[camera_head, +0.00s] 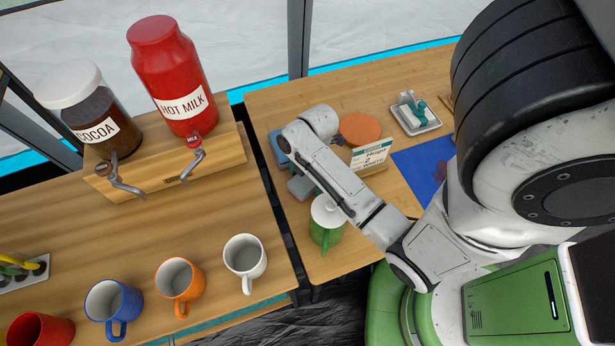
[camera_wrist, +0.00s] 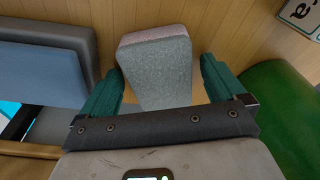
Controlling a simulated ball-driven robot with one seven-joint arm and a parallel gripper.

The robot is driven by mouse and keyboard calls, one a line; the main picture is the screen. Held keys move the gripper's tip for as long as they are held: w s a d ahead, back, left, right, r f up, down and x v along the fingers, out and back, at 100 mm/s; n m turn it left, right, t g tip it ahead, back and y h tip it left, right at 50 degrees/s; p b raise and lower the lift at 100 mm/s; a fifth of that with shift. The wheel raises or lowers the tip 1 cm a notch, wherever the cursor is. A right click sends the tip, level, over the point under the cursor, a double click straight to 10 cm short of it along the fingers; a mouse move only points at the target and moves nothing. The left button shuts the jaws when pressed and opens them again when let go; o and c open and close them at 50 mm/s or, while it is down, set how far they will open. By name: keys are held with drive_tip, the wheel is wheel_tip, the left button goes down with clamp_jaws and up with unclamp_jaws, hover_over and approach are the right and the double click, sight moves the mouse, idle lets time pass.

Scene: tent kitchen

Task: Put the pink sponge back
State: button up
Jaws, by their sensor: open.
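A sponge block with a grey face and a pinkish far edge (camera_wrist: 157,70) lies on the wooden table in the wrist view. It appears as a small grey block (camera_head: 302,187) beside my arm in the head view. My gripper (camera_wrist: 163,72) is open, with one teal finger on each side of the sponge. The left finger is close to it and a wider gap shows at the right; I cannot tell whether they touch.

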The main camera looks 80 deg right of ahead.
wheel_tip(320, 180, up, 12)
drive_tip(key=s+d+p, duration=0.1)
drive_tip(key=p, duration=0.2)
drive_tip(key=w+a+m+h, duration=0.1)
drive_tip(key=w+a+m, duration=0.1)
drive_tip(key=a+m, duration=0.9)
drive_tip(key=a, duration=0.7)
drive_tip(key=shift+a+f+h, duration=0.3)
drive_tip(key=shift+a, duration=0.1)
